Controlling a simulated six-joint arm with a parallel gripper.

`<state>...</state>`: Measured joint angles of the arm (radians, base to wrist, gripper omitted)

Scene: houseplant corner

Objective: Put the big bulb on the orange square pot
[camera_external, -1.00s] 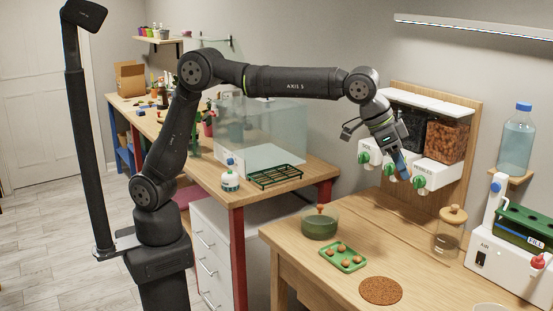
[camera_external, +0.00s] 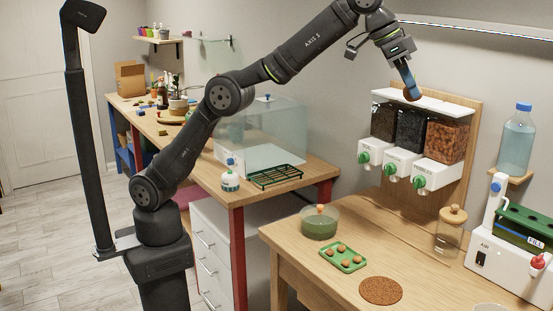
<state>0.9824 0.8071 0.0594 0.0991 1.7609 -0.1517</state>
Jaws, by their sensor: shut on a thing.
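Several smaller orange-brown bulbs sit in a green tray (camera_external: 333,261) on the near wooden table. I cannot make out an orange square pot for certain in this view.
The dispenser unit (camera_external: 412,105) stands at the wall below my gripper. A clear tank (camera_external: 262,135) stands on the back bench.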

